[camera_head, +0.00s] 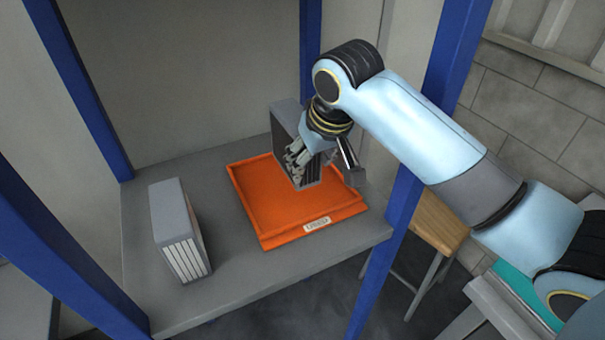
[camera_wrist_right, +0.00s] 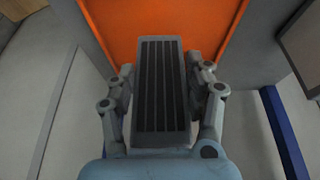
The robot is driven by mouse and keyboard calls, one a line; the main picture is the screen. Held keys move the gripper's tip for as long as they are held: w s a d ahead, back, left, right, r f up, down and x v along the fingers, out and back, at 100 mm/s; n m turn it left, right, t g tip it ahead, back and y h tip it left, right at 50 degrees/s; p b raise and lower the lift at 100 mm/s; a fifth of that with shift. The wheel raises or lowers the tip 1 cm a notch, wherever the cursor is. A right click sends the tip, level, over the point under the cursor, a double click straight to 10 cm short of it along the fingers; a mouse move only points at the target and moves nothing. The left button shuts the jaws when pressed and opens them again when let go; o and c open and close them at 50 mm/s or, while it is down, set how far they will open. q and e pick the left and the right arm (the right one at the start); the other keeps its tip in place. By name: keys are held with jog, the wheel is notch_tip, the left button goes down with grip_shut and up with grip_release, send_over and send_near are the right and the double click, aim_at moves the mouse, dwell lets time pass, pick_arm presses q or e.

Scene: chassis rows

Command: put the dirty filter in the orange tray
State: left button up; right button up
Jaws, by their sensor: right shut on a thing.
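The orange tray (camera_head: 262,212) lies on a grey shelf, with a small label on its front edge. My right gripper (camera_head: 310,158) is over the back right part of the tray. It is shut on the dirty filter (camera_head: 283,122), a grey-framed block with dark slats. In the right wrist view the dirty filter (camera_wrist_right: 160,92) sits upright between both fingers, with the orange tray (camera_wrist_right: 212,30) behind it. I cannot tell whether its lower edge touches the tray floor. My left gripper is not in view.
Another filter (camera_head: 180,232) with pale, clean slats stands upright on the grey shelf (camera_head: 235,278), left of the tray. Blue posts (camera_head: 400,225) frame the shelf. A wooden stool (camera_head: 437,222) stands to the right.

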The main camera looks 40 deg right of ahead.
aim_at(306, 174)
jog(key=shift+w+a+f, duration=0.2)
jog(key=shift+w+f, duration=0.3)
jog(key=shift+w, duration=0.3)
notch_tip(306, 174, down, 4)
jog(key=shift+f+p, duration=0.1)
jog(key=shift+p, duration=0.35)
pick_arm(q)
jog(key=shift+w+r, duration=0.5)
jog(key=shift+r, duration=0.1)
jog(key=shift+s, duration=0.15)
pick_arm(e)
jog(key=o, duration=1.3)
jog(key=shift+o, duration=0.2)
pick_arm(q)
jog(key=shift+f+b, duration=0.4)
pick_arm(e)
jog(key=v, duration=1.2)
jog(key=shift+s, duration=0.15)
